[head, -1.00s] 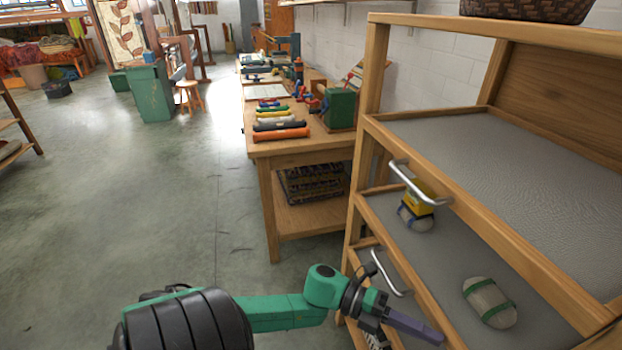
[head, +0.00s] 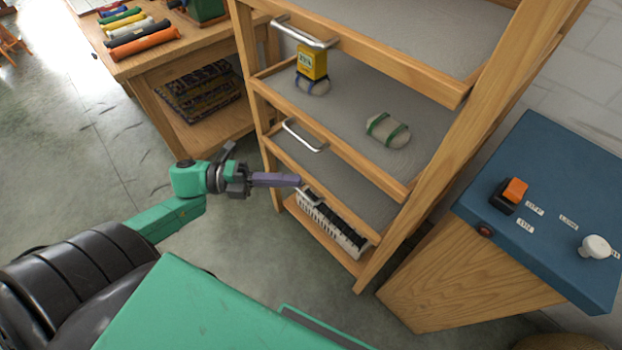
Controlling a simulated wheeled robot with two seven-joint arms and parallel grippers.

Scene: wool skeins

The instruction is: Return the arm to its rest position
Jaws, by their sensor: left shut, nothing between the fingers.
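My left arm comes in from the lower left of the head view. Its gripper (head: 275,180) is shut and empty, its purple fingers pointing right. In the picture the fingertips lie over the front of the wooden shelf rack's (head: 345,160) lower part; I cannot tell whether they touch it. A grey skein with a green band (head: 387,130) lies on a grey shelf of the rack. Another grey skein with a blue band (head: 312,87) lies on the same shelf, with a yellow labelled block (head: 312,62) at it. My right gripper is not in view.
Metal handles (head: 304,134) stick out from the rack's front. A black-and-white striped thing (head: 335,225) sits on the bottom shelf. A blue-topped cabinet (head: 560,190) with an orange switch (head: 514,190) stands at right. A workbench (head: 165,60) with coloured rolls is at upper left. Open floor lies left.

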